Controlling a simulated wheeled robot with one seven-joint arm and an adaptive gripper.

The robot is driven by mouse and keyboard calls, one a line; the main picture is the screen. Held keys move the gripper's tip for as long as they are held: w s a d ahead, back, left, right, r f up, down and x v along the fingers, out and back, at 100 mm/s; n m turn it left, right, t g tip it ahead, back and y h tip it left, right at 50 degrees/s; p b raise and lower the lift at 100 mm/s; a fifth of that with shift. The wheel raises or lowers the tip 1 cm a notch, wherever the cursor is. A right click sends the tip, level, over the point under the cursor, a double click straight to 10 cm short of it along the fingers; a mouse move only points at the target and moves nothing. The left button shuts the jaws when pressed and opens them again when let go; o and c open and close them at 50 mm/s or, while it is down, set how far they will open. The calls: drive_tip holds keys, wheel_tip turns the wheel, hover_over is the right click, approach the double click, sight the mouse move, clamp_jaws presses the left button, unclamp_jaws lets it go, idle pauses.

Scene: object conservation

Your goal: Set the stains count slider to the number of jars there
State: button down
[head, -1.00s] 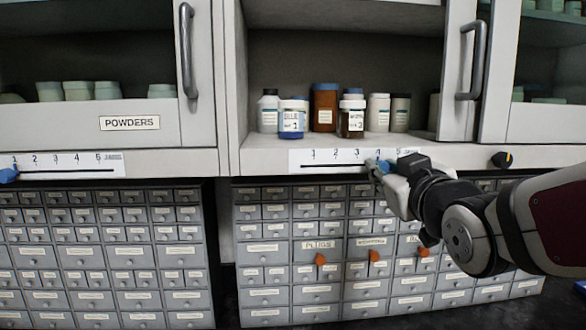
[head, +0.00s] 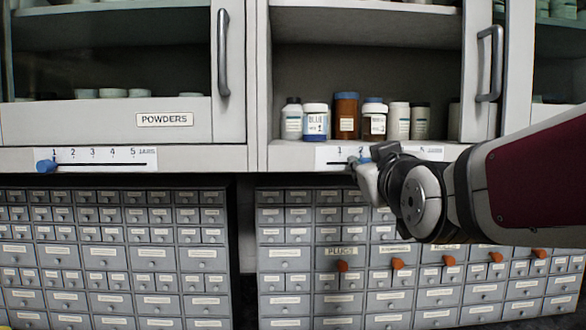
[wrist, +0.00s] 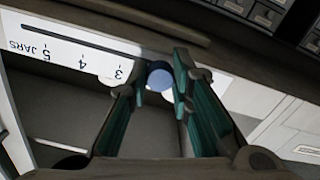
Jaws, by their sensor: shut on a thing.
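The right slider's scale (head: 331,155) is a white strip under the open cabinet; its far end reads JARS in the wrist view. My gripper (head: 364,165) is shut on the blue slider knob (wrist: 160,77), which sits past the 3, near the 2. The gripper partly hides the higher numbers in the head view.
A second slider strip (head: 110,154) is under the left cabinet, its blue knob (head: 46,166) at 1. A POWDERS label (head: 164,119) is on that cabinet. Drawer banks (head: 110,250) fill the space below. A cabinet door handle (head: 490,62) stands near my arm.

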drive_tip(key=c, duration=1.4)
unclamp_jaws()
drive_tip(key=s, duration=1.2)
drive_tip(key=s+d+f+m+g, duration=0.1)
drive_tip(key=s+f+g, duration=0.3)
drive_tip(key=f, duration=0.3)
drive_tip(key=s+d+f+m+g+p, duration=0.1)
drive_tip(key=s+d+f+g, duration=0.1)
drive_tip(key=s+f+g, duration=0.3)
drive_tip(key=s+d+f+m+g+p, duration=0.1)
drive_tip(key=s+f+g, duration=0.3)
drive_tip(key=s+f, duration=0.4)
wheel_tip(320, 180, down, 2)
drive_tip(key=shift+d+m+g, duration=0.15)
drive_tip(key=shift+m+g, duration=0.15)
drive_tip(key=shift+g, duration=0.1)
